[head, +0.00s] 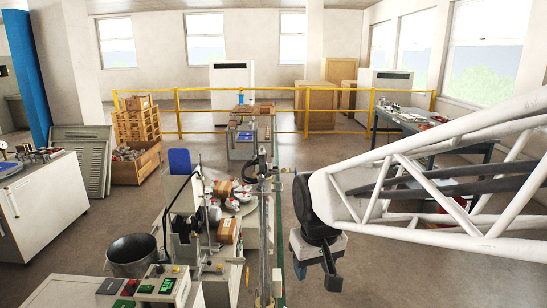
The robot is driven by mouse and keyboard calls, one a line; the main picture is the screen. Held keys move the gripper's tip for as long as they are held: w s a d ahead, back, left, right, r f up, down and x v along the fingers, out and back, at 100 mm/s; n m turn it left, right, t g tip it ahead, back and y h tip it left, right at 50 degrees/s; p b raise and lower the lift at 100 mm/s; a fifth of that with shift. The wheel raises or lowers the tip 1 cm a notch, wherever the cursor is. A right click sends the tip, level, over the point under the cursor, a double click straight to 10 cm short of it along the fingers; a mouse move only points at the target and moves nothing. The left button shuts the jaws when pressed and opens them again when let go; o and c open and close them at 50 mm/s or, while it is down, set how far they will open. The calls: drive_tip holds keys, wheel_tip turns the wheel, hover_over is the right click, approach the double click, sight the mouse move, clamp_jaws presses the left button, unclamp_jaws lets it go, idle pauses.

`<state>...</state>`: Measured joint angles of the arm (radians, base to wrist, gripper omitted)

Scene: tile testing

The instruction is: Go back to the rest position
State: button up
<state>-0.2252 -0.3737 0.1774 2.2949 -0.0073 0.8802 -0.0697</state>
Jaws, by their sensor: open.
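My gripper (318,268) hangs at the end of my white truss-like arm, right of the middle of the head view. It points down with its jaws apart, and nothing shows between them. It is over the floor just right of the green-edged bench line (278,235), apart from it.
The testing bench holds a machine (185,205), cardboard boxes (228,230) and a control box (165,285). A metal pot (132,256) stands at its left. A yellow railing (350,110) crosses the back. A dark table (425,125) stands behind my arm. Floor at lower right is clear.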

drive_tip(key=s+d+m, duration=0.3)
drive_tip(key=s+d, duration=0.7)
drive_tip(key=s, duration=0.4)
drive_tip(key=shift+s+d+r+m+t+h, duration=0.2)
drive_tip(key=shift+s+r+m+t+h, duration=0.1)
drive_tip(key=shift+t, duration=0.1)
drive_tip(key=shift+o, duration=0.3)
drive_tip(key=shift+w, duration=0.15)
idle(1.0)
